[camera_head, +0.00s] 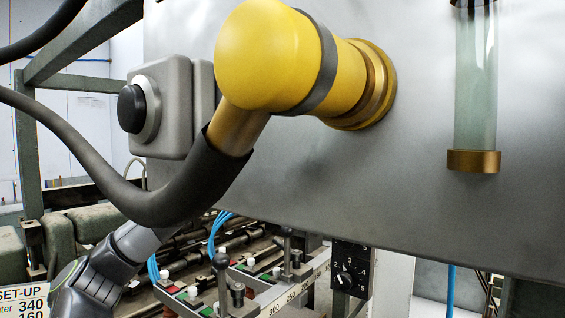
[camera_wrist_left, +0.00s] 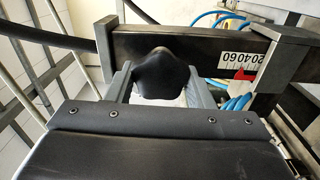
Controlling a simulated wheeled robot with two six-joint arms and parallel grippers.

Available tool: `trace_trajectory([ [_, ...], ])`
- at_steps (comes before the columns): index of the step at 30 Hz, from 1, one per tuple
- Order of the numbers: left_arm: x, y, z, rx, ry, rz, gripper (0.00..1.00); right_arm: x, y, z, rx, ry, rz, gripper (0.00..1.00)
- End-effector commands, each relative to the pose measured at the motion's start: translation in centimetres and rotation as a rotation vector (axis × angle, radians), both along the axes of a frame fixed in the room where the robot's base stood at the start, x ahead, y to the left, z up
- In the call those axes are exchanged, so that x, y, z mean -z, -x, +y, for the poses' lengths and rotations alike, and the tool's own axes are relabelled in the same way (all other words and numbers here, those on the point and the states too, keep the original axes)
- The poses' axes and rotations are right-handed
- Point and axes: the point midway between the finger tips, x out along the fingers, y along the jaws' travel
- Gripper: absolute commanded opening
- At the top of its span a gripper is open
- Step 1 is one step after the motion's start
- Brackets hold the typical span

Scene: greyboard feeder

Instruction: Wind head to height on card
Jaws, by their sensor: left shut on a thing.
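My left gripper (camera_wrist_left: 158,82) is shut on a dark, lobed knob (camera_wrist_left: 163,72), with one grey finger on each side of it. Behind the knob runs a dark bar with a white scale (camera_wrist_left: 245,58) reading 20, 40, 60. A red pointer (camera_wrist_left: 245,74) sits at its lower edge. In the head view my left arm comes in at lower left, and its fingertips and the knob are hidden behind the hose and panel. The set-up card (camera_head: 20,299) is cut off at the bottom left; "340" and "160" show. My right gripper is not in view.
A large grey panel (camera_head: 440,215) fills the upper right, with a yellow fitting (camera_head: 262,55) and a black hose (camera_head: 165,205) in front. A black button (camera_head: 131,108) and a sight glass (camera_head: 475,90) are on it. Levers and a numbered rail (camera_head: 290,295) lie below.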

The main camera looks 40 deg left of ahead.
Motion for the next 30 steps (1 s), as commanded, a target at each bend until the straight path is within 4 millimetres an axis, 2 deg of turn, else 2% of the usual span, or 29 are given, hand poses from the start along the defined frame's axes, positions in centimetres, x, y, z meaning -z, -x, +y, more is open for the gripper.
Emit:
trace_trajectory([
  [18,0.18,-0.03,-0.06,0.001,-0.043,0.009,0.25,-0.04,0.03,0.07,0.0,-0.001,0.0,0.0],
  [19,0.18,-0.03,-0.06,0.001,-0.043,0.009,0.5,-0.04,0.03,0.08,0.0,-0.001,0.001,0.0],
  [23,0.15,-0.03,-0.05,0.001,-0.042,0.008,0.67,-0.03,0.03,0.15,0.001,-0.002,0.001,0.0],
  [30,0.07,-0.01,-0.02,0.0,-0.043,0.007,0.7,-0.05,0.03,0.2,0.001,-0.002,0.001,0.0],
])
